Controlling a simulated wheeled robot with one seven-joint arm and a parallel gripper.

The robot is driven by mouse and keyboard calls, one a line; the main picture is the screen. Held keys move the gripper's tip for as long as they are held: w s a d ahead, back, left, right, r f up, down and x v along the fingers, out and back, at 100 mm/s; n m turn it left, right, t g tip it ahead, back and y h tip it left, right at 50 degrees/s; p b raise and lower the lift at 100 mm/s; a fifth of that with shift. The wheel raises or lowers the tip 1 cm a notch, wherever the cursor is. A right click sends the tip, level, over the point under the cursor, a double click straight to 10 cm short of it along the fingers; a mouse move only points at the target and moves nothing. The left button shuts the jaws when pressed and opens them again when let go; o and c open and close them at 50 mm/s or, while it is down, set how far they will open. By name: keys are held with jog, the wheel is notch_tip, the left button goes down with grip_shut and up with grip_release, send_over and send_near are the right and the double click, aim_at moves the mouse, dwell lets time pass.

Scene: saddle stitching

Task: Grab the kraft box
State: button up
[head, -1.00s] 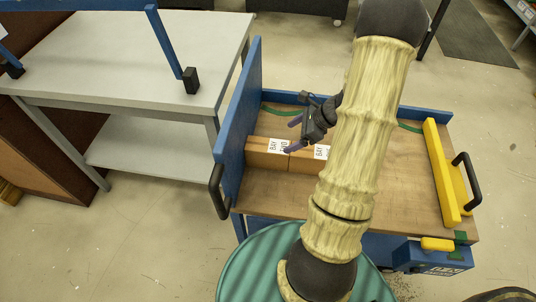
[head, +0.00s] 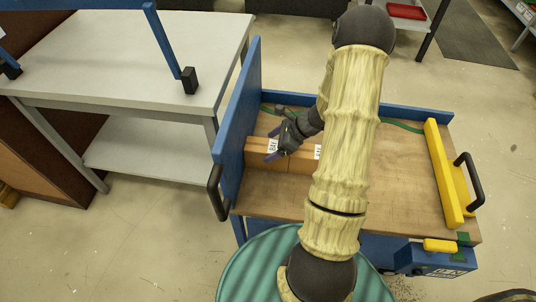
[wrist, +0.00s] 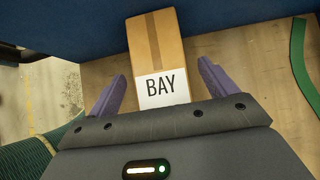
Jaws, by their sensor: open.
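A brown kraft box (head: 256,158) with a white label reading "BAY" lies on the wooden cart bed against the blue left wall. In the wrist view the kraft box (wrist: 156,52) lies between and ahead of my fingers, its label nearest me. My gripper (head: 272,146) is over this box in the head view. In the wrist view my gripper (wrist: 158,85) is open, with a purple finger on either side of the label. I cannot tell whether the fingers touch the box. A second kraft box (head: 303,167) sits directly right of the first, partly hidden by my arm.
The cart's wooden bed (head: 405,175) is clear to the right, up to a yellow bar (head: 443,172). A blue wall (head: 240,110) closes the left side. A grey table (head: 130,60) stands left of the cart. A green strap (wrist: 302,70) lies on the bed.

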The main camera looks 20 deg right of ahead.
jog(key=x, duration=0.2)
jog(key=shift+w+a+f, duration=0.15)
jog(key=shift+a+f, duration=0.05)
jog(key=shift+f, duration=0.05)
jog(key=shift+c, duration=0.3)
jog(key=c, duration=1.4)
